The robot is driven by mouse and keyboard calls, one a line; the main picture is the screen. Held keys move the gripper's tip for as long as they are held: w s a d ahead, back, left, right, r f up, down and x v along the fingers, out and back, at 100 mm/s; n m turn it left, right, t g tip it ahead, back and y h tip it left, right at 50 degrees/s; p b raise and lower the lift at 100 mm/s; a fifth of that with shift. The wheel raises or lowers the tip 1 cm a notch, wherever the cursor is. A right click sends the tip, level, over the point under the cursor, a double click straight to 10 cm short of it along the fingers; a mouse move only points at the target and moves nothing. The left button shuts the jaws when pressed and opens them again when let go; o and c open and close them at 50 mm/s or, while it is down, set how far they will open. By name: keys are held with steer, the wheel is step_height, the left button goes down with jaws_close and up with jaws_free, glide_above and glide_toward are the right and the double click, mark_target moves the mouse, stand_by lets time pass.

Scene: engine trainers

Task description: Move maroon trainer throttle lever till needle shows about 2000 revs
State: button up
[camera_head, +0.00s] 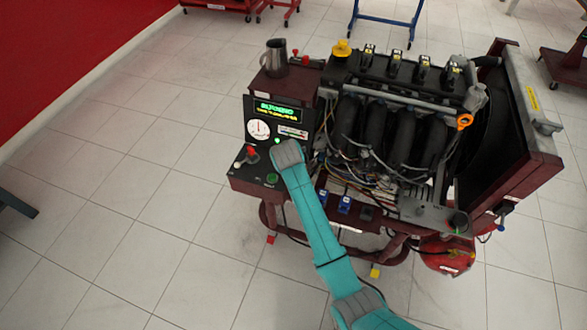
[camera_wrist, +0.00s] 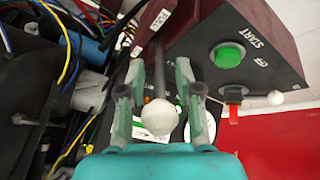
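The maroon trainer (camera_head: 245,185) stands right of centre in the head view, with a console on its left. Its round white gauge (camera_head: 258,130) is visible, but the needle is too small to read. In the wrist view, a pale ball knob (camera_wrist: 159,117) on a dark rod, seemingly the throttle lever, sits between the fingers of my gripper (camera_wrist: 159,85). The fingers stand apart, with gaps on both sides of the knob. A FULL label (camera_wrist: 161,19) is beyond the rod. In the head view my arm hides the gripper and lever.
A green START button (camera_wrist: 228,55) and a red switch (camera_wrist: 236,95) are right of the fingers. Loose wires (camera_wrist: 70,60) and engine parts crowd the left. A lit green display (camera_head: 277,109) is above the gauge.

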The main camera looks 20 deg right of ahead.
steer(key=v, duration=1.2)
steer(key=shift+f, duration=0.1)
steer(key=s+d+f+t+y, duration=0.15)
steer(key=s+f, duration=0.25)
steer(key=s, duration=0.4)
steer(key=s+f+n+t, duration=0.1)
steer(key=s+f+t, duration=0.1)
steer(key=s+f, duration=0.35)
steer(key=s+d+f+t, duration=0.1)
steer(key=s+f, duration=0.2)
steer(key=s, duration=0.7)
steer(key=s+r+t, duration=0.2)
steer(key=s+r, duration=0.7)
steer(key=s, duration=0.3)
steer(key=s+d+r+t, duration=0.1)
steer(key=s+r+t, duration=0.2)
steer(key=s+r, duration=0.6)
steer(key=s+y, duration=0.1)
steer(key=s, duration=0.2)
steer(key=shift+s+m, duration=0.25)
steer(key=shift+m, duration=0.05)
